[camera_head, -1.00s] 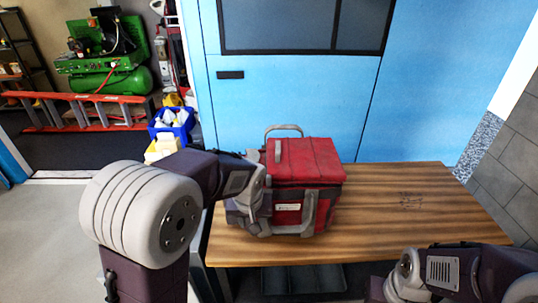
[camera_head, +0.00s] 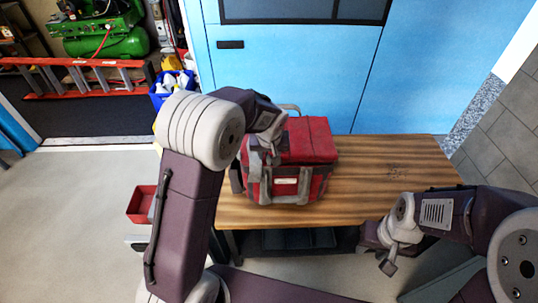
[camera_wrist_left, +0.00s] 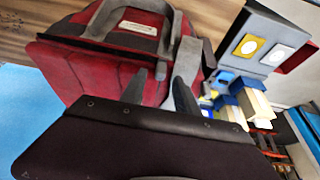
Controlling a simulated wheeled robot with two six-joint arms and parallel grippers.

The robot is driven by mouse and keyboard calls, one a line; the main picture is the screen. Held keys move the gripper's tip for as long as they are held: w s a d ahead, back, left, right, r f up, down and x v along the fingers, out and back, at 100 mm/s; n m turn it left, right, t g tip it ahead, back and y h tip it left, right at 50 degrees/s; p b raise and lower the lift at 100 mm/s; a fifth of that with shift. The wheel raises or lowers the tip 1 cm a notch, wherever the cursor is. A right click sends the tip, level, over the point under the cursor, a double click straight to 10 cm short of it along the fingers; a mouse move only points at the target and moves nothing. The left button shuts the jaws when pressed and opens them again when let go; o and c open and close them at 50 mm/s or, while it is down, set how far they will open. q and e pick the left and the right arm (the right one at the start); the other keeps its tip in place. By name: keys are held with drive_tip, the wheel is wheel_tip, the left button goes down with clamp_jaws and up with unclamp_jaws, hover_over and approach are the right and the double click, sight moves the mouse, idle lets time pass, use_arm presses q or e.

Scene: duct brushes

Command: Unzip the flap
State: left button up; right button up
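The red bag (camera_head: 312,138) with dark trim, grey handles and a white label stands upright on the wooden table. Its flap is the flat red top and looks closed; the zipper is too small to make out. My left gripper (camera_head: 268,157) is at the bag's left front upper corner. In the left wrist view, its two dark fingers (camera_wrist_left: 160,78) stand apart over the red top of the bag (camera_wrist_left: 85,75), with a grey strap beside the right finger. I cannot tell whether they touch the bag. My right gripper (camera_head: 383,252) is off the table's front edge, away from the bag; its opening is unclear.
The wooden table (camera_head: 385,170) is clear to the right of the bag. A blue door (camera_head: 300,65) stands behind it. A red bin (camera_head: 142,205) is on the left, and a blue bin (camera_head: 168,88) with white items stands behind my left arm.

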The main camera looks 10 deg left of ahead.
use_arm(q)
drive_tip(key=shift+x, duration=1.05)
clamp_jaws()
idle(0.6)
